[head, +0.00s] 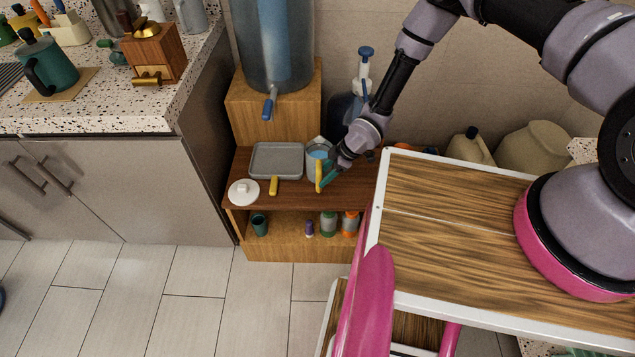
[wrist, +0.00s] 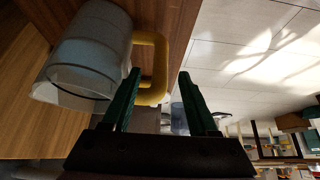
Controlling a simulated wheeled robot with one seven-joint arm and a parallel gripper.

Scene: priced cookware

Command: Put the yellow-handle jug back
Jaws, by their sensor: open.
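The yellow-handle jug (head: 313,158) is a pale grey cylinder. It appears upright on the brown shelf top (head: 290,211), right of a grey pan. Its yellow handle (head: 319,177) faces the front. My gripper (head: 327,177) is at the handle, its green fingers spread. In the wrist view the jug (wrist: 88,55) fills the upper left. The handle (wrist: 162,68) shows between or just beyond the open fingertips of my gripper (wrist: 160,72). I cannot tell whether a finger touches it.
The grey pan (head: 276,160) has a yellow handle, with a white lid (head: 244,192) to its left. A large water dispenser (head: 275,45) stands behind. Small bottles (head: 329,224) and a dark cup (head: 259,224) sit on the lower shelf. A wooden-topped cart (head: 440,215) is at right.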

